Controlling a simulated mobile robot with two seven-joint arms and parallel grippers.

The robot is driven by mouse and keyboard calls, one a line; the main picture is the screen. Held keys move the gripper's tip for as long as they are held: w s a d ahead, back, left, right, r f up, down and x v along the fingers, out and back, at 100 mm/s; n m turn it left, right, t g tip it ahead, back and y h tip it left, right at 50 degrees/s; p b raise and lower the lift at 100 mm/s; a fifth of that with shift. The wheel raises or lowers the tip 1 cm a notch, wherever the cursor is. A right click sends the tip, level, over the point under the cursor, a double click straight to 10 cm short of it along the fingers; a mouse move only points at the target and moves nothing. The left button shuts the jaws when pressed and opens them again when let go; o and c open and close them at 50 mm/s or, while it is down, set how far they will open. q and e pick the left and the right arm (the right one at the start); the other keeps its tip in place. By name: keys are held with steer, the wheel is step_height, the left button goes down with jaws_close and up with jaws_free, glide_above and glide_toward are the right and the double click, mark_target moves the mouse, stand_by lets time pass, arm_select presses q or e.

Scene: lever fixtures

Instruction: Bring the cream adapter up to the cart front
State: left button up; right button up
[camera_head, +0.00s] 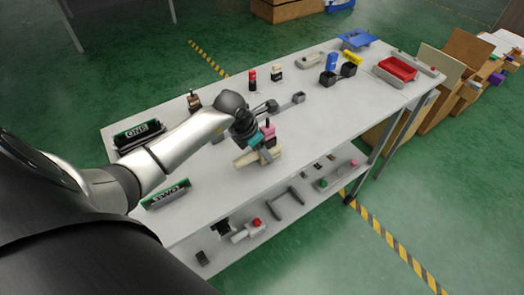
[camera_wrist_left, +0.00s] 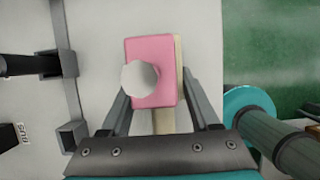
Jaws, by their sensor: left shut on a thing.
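My left gripper (camera_head: 264,147) is low over the white cart top (camera_head: 222,160) near its front edge. In the left wrist view its fingers (camera_wrist_left: 157,102) stand either side of a pink block (camera_wrist_left: 142,88) with a pale faceted knob (camera_wrist_left: 139,78). Cream parts (camera_wrist_left: 163,122) show below and beside the pink block. In the head view the pink part (camera_head: 268,129) and cream pieces (camera_head: 244,160) are at the gripper, partly hidden. I cannot tell which cream part is the adapter. A small cream-and-black piece (camera_head: 276,72) stands farther back. My right gripper is not in view.
A red-and-black piece (camera_head: 253,80), black cups (camera_head: 328,78) and a red tray (camera_head: 397,69) stand toward the back and right. The lower shelf holds several fixtures. The right middle of the top is clear.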

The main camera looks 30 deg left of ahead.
mark_target(248, 155)
arm_select(q)
steer(key=shift+f, duration=0.2)
steer(key=shift+f, duration=0.15)
steer(key=o, duration=1.5)
steer(key=shift+c, duration=0.2)
steer(key=shift+s+a+r, duration=0.1)
steer(key=shift+r, duration=0.4)
steer(key=p+v, duration=0.2)
steer(key=v, duration=0.9)
steer(key=shift+s+r, duration=0.15)
steer(key=shift+s, duration=0.05)
